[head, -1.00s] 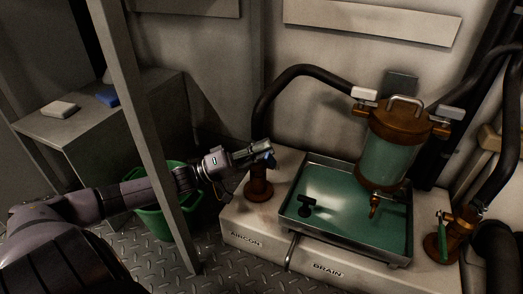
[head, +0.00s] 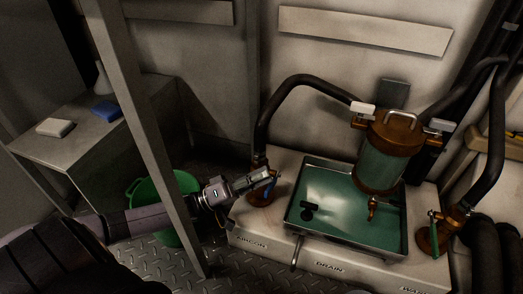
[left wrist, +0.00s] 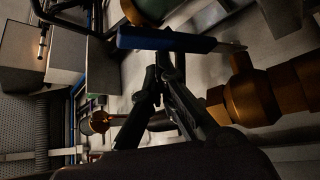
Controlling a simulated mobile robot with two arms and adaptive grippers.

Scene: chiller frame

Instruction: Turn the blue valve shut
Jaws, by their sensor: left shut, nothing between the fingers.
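The blue valve handle (head: 268,189) is at the brass pipe fitting (head: 257,196) on the left of the bench, partly hidden by my left gripper (head: 272,174). In the left wrist view the handle (left wrist: 165,40) is a long blue bar lying crosswise just beyond the fingertips. A brass fitting (left wrist: 260,95) is to its right. My left gripper (left wrist: 164,62) is shut with nothing between its fingers, close to the handle. I cannot tell whether it touches it. My right gripper is not in view.
A tray of green liquid (head: 300,222) and a brass-capped glass cylinder (head: 382,165) stand to the right. A green-handled valve (head: 433,222) is at far right. A black hose (head: 290,88) arches above the blue valve. A grey post (head: 150,140) crosses before my left arm; a green bucket (head: 143,192) is behind.

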